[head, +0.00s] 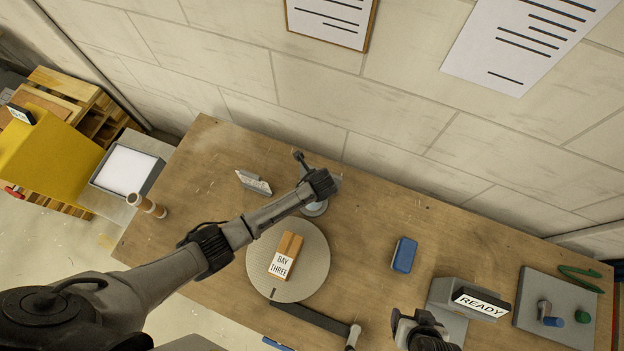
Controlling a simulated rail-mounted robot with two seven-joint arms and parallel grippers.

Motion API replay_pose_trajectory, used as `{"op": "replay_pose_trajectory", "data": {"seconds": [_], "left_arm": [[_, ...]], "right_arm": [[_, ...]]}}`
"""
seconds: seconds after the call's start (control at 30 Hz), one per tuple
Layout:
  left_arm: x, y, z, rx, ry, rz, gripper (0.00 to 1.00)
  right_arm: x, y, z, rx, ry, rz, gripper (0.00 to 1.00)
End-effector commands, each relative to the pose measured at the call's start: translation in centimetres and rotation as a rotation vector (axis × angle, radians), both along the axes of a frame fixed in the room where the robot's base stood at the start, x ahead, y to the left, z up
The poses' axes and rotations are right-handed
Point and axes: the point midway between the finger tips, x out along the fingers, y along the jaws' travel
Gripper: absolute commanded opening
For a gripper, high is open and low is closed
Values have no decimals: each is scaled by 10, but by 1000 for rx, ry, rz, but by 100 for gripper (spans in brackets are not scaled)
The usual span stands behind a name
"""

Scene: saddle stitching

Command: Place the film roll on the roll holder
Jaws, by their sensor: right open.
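A tan upright cylinder with darker bands (147,205) stands at the table's left end; it may be the film roll, but I cannot be sure. A black bar (310,319) runs from the turntable's front edge to a short pale post (353,335); this may be the roll holder. My left arm reaches in from the left over the turntable, its hand (320,186) above a grey round-based object (315,208). The left fingers are not clear. My right gripper (408,326) is open at the bottom edge, right of the post, with nothing seen between its fingers.
A box marked BAY THREE (285,256) sits on the round turntable (312,244). A blue block (404,254), a READY sign unit (459,295) and a grey board (532,302) with small parts are to the right. The wall (390,145) bounds the table's back.

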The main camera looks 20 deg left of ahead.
Motion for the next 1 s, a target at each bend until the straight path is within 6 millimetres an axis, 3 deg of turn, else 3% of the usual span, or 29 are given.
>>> {"op": "replay_pose_trajectory", "data": {"seconds": [0.53, 0.57, 0.8, 1.0], "left_arm": [[1, 0, -9, 0, -3, 0, 6], [1, 0, -10, 0, -2, 1, 77], [0, 0, -10, 0, -1, 1, 99], [0, 0, -10, 0, -2, 1, 99]], "right_arm": [[0, 2, -1, 8, 0, -5, 70], [0, 2, 0, 8, 0, -5, 70], [0, 2, 0, 8, 0, -5, 70], [0, 2, 0, 5, 0, -4, 70]]}}
